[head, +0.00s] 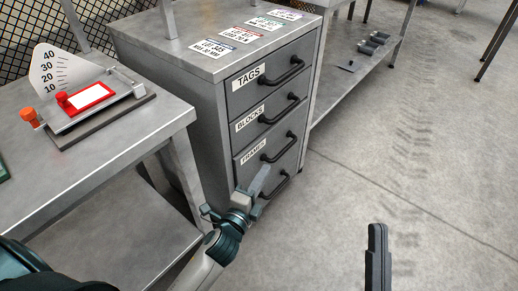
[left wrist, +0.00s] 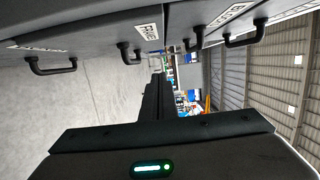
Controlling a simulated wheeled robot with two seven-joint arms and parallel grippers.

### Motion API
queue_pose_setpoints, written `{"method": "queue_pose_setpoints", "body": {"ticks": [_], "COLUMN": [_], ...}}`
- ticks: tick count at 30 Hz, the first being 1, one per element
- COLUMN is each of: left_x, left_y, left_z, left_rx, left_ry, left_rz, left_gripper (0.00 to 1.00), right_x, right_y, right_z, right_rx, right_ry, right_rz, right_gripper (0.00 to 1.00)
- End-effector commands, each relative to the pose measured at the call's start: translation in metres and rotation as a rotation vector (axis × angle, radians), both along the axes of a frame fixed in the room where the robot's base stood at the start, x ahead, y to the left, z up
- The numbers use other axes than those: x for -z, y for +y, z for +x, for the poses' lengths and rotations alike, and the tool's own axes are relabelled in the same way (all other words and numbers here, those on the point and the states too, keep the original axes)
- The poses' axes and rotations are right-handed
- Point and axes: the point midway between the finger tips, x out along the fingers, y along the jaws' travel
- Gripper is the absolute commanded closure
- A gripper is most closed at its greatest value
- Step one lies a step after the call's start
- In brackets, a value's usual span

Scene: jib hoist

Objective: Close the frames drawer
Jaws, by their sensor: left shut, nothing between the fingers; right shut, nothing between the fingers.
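The frames drawer (head: 251,164) is the third front down in the grey cabinet, with a FRAMES label and a black bar handle. It looks nearly flush with its neighbours; I cannot tell whether a small gap remains. In the left wrist view its label (left wrist: 148,31) shows sideways at the top. My left gripper (head: 260,180) is shut and empty, close in front of the lower part of this drawer and overlapping it in the head view. Contact is unclear. Its fingers also show in the left wrist view (left wrist: 155,100). My right gripper (head: 377,240) is shut and empty, over the floor to the right.
The TAGS drawer (head: 266,85) and BLOCKS drawer (head: 262,123) are above, and a bottom handle (head: 276,187) is below. A steel table (head: 150,130) with a dial scale (head: 60,72) stands at left. The floor (head: 420,170) at right is clear.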

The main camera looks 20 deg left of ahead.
Motion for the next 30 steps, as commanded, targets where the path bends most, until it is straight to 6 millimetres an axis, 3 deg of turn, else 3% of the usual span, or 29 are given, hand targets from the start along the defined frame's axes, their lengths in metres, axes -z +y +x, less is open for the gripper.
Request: {"method": "queue_pose_setpoints", "body": {"ticks": [6,20,30], "left_x": [0.001,0.001,0.001], "left_y": [-0.006,-0.006,-0.010], "left_z": [0.000,0.004,0.040], "left_rx": [0.004,0.004,0.005], "left_ry": [0.003,0.003,0.001], "left_rz": [0.000,0.000,0.001], "left_gripper": [1.00,1.00,1.00], "right_x": [-0.012,-0.013,-0.019], "right_y": [-0.003,-0.003,-0.009], "right_z": [-0.011,-0.011,-0.012], "right_rx": [0.002,0.004,0.013], "right_ry": [-0.083,-0.089,-0.144], "right_rz": [0.028,0.031,0.047], "right_gripper": [1.00,1.00,1.00]}}
